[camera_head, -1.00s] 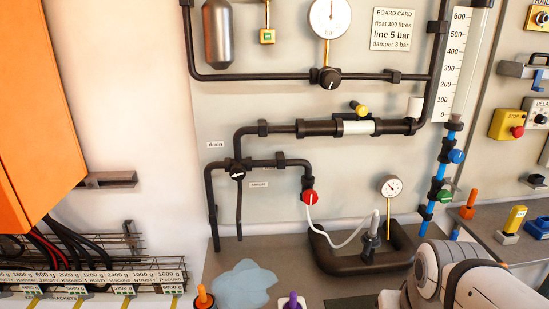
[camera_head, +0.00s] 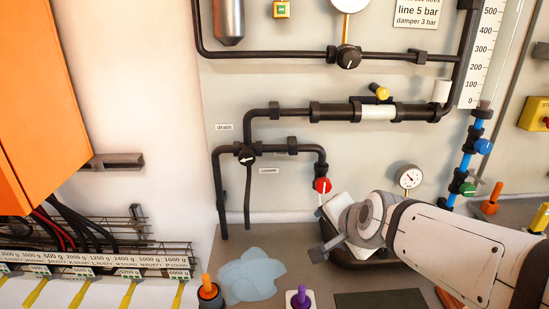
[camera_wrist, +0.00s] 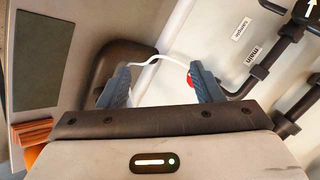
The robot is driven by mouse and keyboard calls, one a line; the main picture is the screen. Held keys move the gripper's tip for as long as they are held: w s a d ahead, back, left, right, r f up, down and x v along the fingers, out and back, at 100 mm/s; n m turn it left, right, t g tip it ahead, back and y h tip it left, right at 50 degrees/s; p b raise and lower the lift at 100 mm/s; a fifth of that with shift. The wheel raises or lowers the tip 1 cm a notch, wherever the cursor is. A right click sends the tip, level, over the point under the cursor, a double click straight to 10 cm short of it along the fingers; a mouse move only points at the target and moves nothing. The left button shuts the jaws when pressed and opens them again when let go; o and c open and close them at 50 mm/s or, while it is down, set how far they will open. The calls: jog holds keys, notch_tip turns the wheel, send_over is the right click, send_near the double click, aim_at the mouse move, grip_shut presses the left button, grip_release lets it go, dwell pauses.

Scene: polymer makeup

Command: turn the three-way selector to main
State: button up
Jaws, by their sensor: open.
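The three-way selector (camera_head: 247,155) is a round black knob with a white pointer on the black pipe junction on the wall. In the head view its pointer lies nearly level. A "drain" label (camera_head: 224,127) is up and left of it. The knob is partly cut off at the top right of the wrist view (camera_wrist: 309,12), where a white arrow shows. A "main" label (camera_wrist: 254,55) is readable there. My gripper (camera_wrist: 160,84) is open, with nothing held between its fingers. In the head view it is below and right of the selector, apart from it.
A red knob (camera_head: 322,185) with a white hose sits on the pipe close to my gripper. A gauge (camera_head: 409,177) stands behind my arm. A bluish puddle (camera_head: 251,276), an orange-handled item (camera_head: 208,289) and a purple-handled item (camera_head: 299,298) are on the bench below.

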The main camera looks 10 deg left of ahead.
jog(key=w+a+r+m+t+y+b, duration=0.1)
jog(key=w+a+r+m+t, duration=0.15)
jog(key=a+m, duration=0.3)
jog(key=w+a+r+m+t+y+b, duration=0.1)
jog(key=w+a+m+t, duration=0.1)
jog(key=w+a+m, duration=0.4)
jog(key=m+t+h+b, duration=0.2)
jog(key=m+t, duration=0.2)
jog(key=m, duration=0.7)
send_near(246, 160)
jog(key=x, duration=0.3)
jog(key=shift+d+f, duration=0.1)
jog(key=shift+f, duration=0.2)
jog(key=w+m, duration=0.1)
jog(key=w, duration=0.1)
jog(key=w+a+m+p, duration=0.1)
jog(key=w, duration=0.2)
jog(key=w+m+t+h+p, duration=0.1)
jog(key=w, duration=0.1)
jog(key=shift+w+a+r, duration=0.1)
jog(key=shift+w+a, duration=0.05)
jog(key=shift+a, duration=0.25)
jog(key=c, duration=1)
jog(key=shift+o, duration=0.2)
